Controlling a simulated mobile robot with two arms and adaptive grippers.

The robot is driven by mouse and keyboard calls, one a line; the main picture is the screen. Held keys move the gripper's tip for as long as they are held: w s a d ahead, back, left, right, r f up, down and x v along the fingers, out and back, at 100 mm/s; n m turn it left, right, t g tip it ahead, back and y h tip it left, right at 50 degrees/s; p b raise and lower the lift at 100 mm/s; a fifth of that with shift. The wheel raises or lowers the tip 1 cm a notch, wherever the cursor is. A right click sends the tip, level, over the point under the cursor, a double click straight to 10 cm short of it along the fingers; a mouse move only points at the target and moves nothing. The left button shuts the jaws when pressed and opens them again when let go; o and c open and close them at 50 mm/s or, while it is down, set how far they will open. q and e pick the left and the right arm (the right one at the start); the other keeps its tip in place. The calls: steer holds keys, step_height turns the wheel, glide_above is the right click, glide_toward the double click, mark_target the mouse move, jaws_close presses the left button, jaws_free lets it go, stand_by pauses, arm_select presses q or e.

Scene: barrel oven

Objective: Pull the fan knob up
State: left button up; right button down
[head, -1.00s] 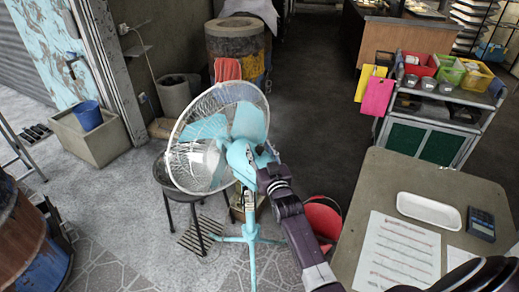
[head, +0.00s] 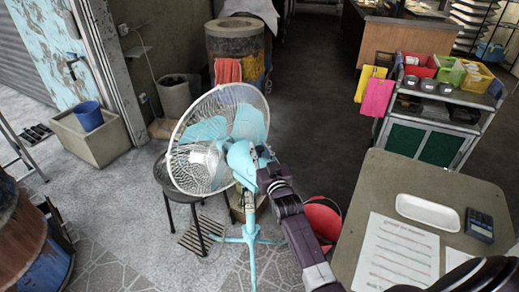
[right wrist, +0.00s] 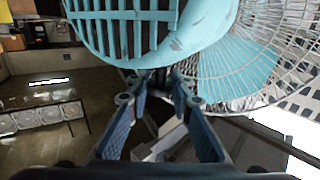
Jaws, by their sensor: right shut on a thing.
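The light-blue standing fan (head: 240,165) with a white wire cage stands on the floor left of the table. The right wrist view shows its blue motor housing (right wrist: 150,25) with a slotted back close above the fingertips. My right gripper (head: 264,155) reaches the rear of the housing. In the right wrist view my right gripper (right wrist: 158,78) has its fingers closed together at the housing's edge, shut on the fan knob. The knob itself is hidden by the fingertips and housing.
A table (head: 455,190) with a white tray (head: 428,212), papers and a calculator stands at right. A red bucket (head: 322,218) is on the floor beside my right arm. A dark stool (head: 180,190) stands behind the fan. A cart (head: 440,120) is farther back.

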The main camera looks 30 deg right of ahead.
arm_select(q)
steer(key=shift+r, duration=0.3)
arm_select(e)
steer(key=shift+r, duration=0.35)
steer(key=c, duration=1.7)
jaws_free()
arm_select(q)
steer(key=shift+s, duration=0.1)
arm_select(e)
steer(key=shift+s+a+f, duration=0.1)
steer(key=shift+s, duration=0.4)
steer(key=s, duration=0.3)
steer(key=s+a, duration=0.1)
steer(key=s, duration=0.3)
steer(key=s+a, duration=0.1)
steer(key=s, duration=0.3)
